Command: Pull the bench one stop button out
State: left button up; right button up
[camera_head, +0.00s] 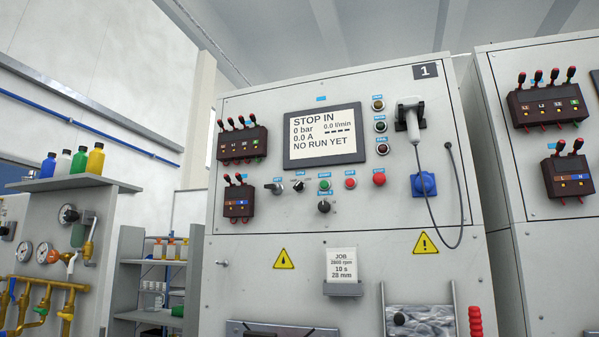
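Bench one is the grey cabinet (300,225) with the "1" plate (426,72) at its top right. The larger red mushroom-shaped button (379,180), which looks like the stop button, sits on the panel below the right end of the screen. A smaller red button (350,183) is just left of it, and a green button (324,185) is further left. The screen (322,136) reads "STOP IN", "0 bar", "0.0 A", "0.0 l/min" and "NO RUN YET". Neither of my grippers is in view.
A white handheld device (413,124) hangs right of the screen, its dark cable looping past a blue socket (423,184). A black knob (324,207) is below the buttons. A card holder (343,288) juts out lower down. A second cabinet (555,215) stands close on the right.

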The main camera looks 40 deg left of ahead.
aim_at(379, 178)
jog(key=u, duration=1)
jog(key=j+z, duration=0.1)
jog(key=z, duration=0.2)
